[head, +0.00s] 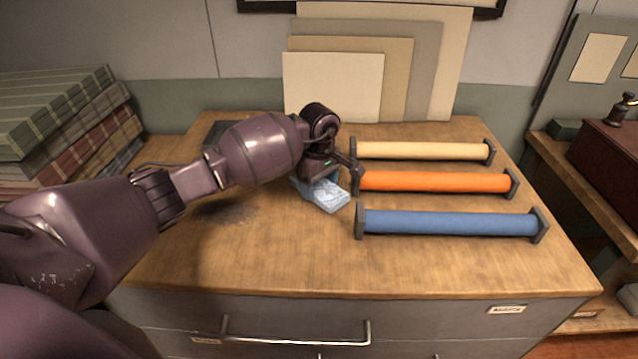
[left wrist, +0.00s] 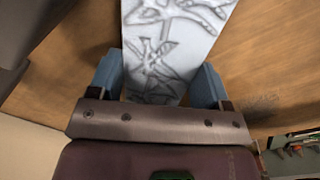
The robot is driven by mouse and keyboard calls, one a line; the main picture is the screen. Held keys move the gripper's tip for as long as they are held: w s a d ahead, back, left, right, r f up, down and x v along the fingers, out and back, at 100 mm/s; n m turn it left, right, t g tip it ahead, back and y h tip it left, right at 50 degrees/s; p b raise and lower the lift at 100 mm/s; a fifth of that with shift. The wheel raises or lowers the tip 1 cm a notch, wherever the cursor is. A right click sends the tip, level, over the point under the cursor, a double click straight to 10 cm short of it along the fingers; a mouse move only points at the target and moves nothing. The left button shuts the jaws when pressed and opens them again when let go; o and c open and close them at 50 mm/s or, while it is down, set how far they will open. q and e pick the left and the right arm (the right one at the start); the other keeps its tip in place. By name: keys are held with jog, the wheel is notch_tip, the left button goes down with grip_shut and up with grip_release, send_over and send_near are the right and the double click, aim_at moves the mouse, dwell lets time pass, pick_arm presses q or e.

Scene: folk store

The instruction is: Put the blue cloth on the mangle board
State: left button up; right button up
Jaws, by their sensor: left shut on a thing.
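The blue cloth (head: 327,196) is a pale blue folded piece with a grey branch-like pattern, near the middle of the wooden cabinet top. My left gripper (head: 326,176) is over it and shut on it. In the left wrist view the cloth (left wrist: 178,40) lies between the two blue-grey fingers of the gripper (left wrist: 158,82). I cannot tell whether its underside touches the wood. A dark flat slab (head: 217,131) at the back left is mostly hidden behind my left arm; I cannot tell whether it is the mangle board. My right gripper is not in view.
Cream (head: 420,150), orange (head: 436,182) and blue (head: 448,223) rolls with dark end plates lie right of the gripper. Card sheets (head: 333,86) lean at the back. Folded checked cloths (head: 58,110) are stacked left. The front of the cabinet top (head: 270,265) is clear.

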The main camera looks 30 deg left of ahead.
pick_arm(q)
jog(key=shift+f, duration=0.1)
jog(key=shift+f, duration=0.1)
jog(key=o, duration=0.9)
